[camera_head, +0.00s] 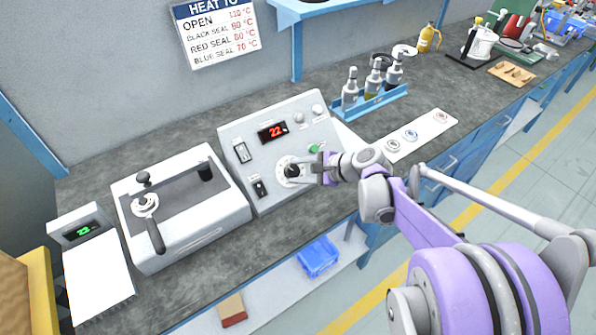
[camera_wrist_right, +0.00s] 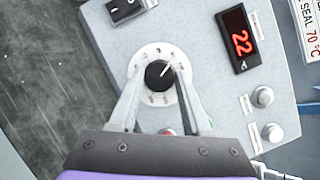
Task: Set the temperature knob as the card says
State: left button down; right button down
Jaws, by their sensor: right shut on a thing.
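The black temperature knob (camera_head: 291,171) sits on a white dial on the front of the grey control box (camera_head: 240,130). In the wrist view the knob (camera_wrist_right: 159,74) has a white pointer line aimed up and to the right. My right gripper (camera_head: 303,171) is shut on the knob, one finger on each side in the wrist view (camera_wrist_right: 158,82). The red display (camera_head: 272,131) reads 22, also in the wrist view (camera_wrist_right: 239,40). The card (camera_head: 216,32) on the wall lists OPEN and black, red and blue seal temperatures; blue seal reads 70 °C. My left gripper is not in view.
Left of the box stands a grey unit (camera_head: 215,220) with a lever, then a small scale with a green display (camera_head: 83,232).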

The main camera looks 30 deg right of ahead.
jog(key=m+t, duration=0.1)
jog(key=m, duration=0.2)
jog(key=m+t+h+b, duration=0.1)
jog(key=m, duration=0.3)
jog(key=shift+s+a+f, duration=0.15)
jog(key=shift+a+m+t+h+b, duration=0.1)
jog(key=shift+m+t+h+b, duration=0.45)
jog(key=shift+m, duration=1.15)
jog(key=shift+a+m+t+h+b, duration=0.1)
jog(key=shift+m+t+h, duration=0.15)
jog(key=shift+m+h, duration=1.05)
jog(key=shift+d+m+y, duration=0.1)
jog(key=shift+m+y, duration=0.35)
jog(key=shift+m, duration=0.05)
jog(key=shift+c, duration=1.8)
grip_release()
jog(key=shift+s, duration=0.1)
jog(key=p+v, duration=0.2)
jog(key=v, duration=0.8)
jog(key=shift+s+r, duration=0.25)
jog(key=shift+s, duration=0.05)
